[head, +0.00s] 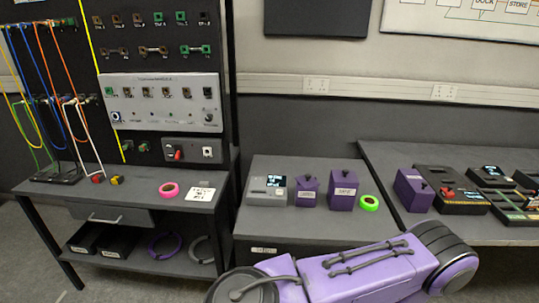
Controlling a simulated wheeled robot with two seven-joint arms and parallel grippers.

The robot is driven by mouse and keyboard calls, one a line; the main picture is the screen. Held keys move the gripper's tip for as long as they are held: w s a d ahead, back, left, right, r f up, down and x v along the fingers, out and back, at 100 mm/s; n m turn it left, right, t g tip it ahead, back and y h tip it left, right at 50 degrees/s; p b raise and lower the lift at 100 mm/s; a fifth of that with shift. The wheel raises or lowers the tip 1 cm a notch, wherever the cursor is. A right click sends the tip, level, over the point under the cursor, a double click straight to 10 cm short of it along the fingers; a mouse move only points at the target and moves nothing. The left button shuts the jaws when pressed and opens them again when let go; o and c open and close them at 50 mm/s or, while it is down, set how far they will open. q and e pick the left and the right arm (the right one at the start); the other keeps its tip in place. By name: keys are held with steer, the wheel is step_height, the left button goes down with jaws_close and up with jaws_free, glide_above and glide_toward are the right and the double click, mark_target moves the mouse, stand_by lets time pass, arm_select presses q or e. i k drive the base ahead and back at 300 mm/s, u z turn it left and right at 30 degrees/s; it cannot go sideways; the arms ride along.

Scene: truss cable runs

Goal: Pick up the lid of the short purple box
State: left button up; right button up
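A short purple box (308,197) stands upright on the middle table, with a small black knob on its lid (309,180). The lid appears to sit on the box. A taller purple box (343,199) with a black knob stands just to its right. Both have pale labels on the front. Neither of my grippers shows in the head view, and nothing is seen touching the boxes.
A grey device with a screen (266,190) stands left of the short box. A green tape roll (370,203) lies right of the tall one. Another purple box (412,190) and several black devices stand on the right table. My purple arm crosses the front.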

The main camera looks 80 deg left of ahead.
mark_target(308, 181)
steer(key=k, duration=0.25)
steer(key=u, duration=1.05)
